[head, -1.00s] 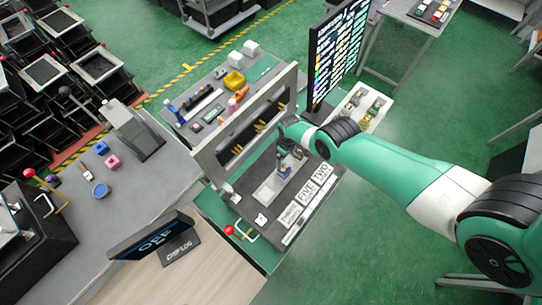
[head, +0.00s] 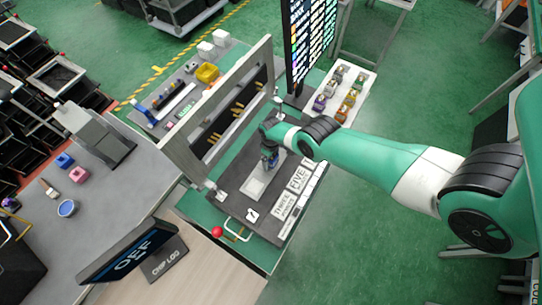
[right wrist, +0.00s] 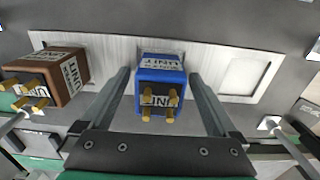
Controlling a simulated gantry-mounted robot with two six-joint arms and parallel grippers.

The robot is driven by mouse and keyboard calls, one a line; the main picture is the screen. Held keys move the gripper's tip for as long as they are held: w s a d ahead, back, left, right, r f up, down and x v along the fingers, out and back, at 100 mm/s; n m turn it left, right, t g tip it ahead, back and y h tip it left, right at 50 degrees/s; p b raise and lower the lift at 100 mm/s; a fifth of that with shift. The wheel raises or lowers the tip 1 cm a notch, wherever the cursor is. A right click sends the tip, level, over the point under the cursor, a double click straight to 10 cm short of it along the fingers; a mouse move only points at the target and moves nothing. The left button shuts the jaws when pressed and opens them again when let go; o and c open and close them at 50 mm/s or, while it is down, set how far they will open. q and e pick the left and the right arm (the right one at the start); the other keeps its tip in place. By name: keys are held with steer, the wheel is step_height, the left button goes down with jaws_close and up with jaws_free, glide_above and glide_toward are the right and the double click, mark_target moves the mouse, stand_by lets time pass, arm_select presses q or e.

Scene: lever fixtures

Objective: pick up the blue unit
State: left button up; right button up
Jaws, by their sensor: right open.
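The blue unit (right wrist: 160,82) is a small block with a white label and several brass pins, seated in a pale metal plate (right wrist: 112,62) in the right wrist view. My right gripper (right wrist: 165,90) is open, with one finger on each side of the blue unit. I cannot tell whether the fingers touch it. In the head view my right gripper (head: 269,160) is low over the fixture board (head: 232,180), largely covering the blue unit. My left gripper is not in view.
A brown unit (right wrist: 48,77) with brass pins stands left of the blue one, close to the left finger. An empty square recess (right wrist: 243,78) is on the right. A grey frame (head: 185,160) rises beside the board, and a black display (head: 305,45) stands behind.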

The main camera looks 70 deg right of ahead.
steer(key=shift+f, duration=0.2)
steer(key=shift+c, duration=0.2)
jaws_close()
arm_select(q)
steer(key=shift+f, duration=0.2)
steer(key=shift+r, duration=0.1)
arm_select(e)
steer(key=shift+r, duration=0.1)
